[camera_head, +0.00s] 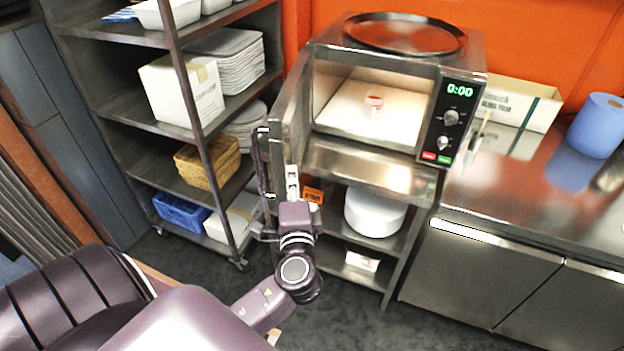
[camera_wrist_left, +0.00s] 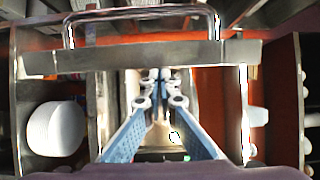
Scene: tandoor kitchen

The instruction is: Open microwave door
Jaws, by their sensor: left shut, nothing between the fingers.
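The microwave (camera_head: 465,88) stands on a steel stand, its lit inside showing. Its door (camera_head: 296,105) is swung wide open on the left side and points toward me. The dark door handle (camera_head: 262,160) is on the door's outer left face; it also shows in the left wrist view (camera_wrist_left: 142,14) above the door's edge (camera_wrist_left: 200,55). My left gripper (camera_head: 292,170) is by the door's lower near end, on the inner side. Its fingers (camera_wrist_left: 160,78) are shut with nothing between them. Contact with the door cannot be told. My right gripper is not in view.
A small red-and-white item (camera_head: 374,104) sits inside the microwave. A round tray (camera_head: 404,34) lies on top. A loaded shelf rack (camera_head: 120,95) stands close left of the door. A steel counter (camera_head: 540,205) extends right. Dark floor is open in front.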

